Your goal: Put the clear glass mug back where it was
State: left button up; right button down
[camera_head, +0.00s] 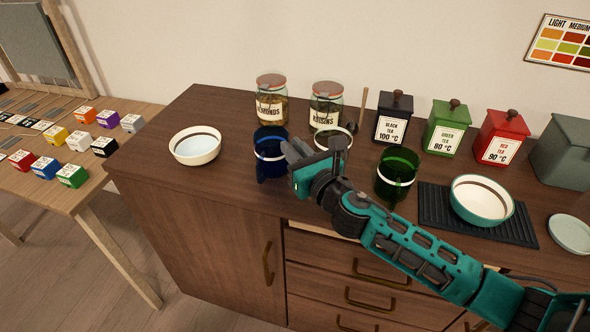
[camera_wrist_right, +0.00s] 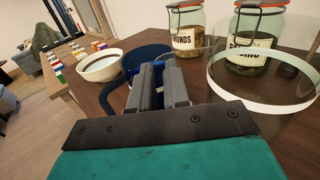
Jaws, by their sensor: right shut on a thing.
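The clear glass mug (camera_head: 345,131) with a white band stands on the counter, partly hidden behind my right gripper (camera_head: 287,152). It is large at the right of the right wrist view (camera_wrist_right: 262,88), beside the gripper and apart from its fingers. The blue glass mug (camera_head: 269,142) is upright near the counter's front left. My right gripper's fingers are shut on it; in the right wrist view the blue mug (camera_wrist_right: 132,61) is at the fingertips, mostly hidden by them. I cannot tell whether it is lifted. My left gripper is not in view.
A white bowl (camera_head: 195,145) stands left. Almond (camera_head: 271,99) and raisin (camera_head: 325,105) jars stand behind. A green glass mug (camera_head: 397,173), a teal bowl on a black mat (camera_head: 433,208) and tea canisters (camera_head: 448,127) are right. Counter (camera_head: 226,190) is bare between white bowl and blue mug.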

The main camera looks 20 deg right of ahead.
notch_tip(320, 180, down, 4)
jog(key=shift+r+b, duration=0.1)
jog(key=shift+b, duration=0.9)
jog(key=shift+f, duration=0.25)
jog(key=shift+r, duration=0.1)
jog(key=c, duration=1.4)
grip_release()
jog(key=shift+f, duration=0.2)
jog(key=o, duration=0.3)
jog(key=shift+r, duration=0.1)
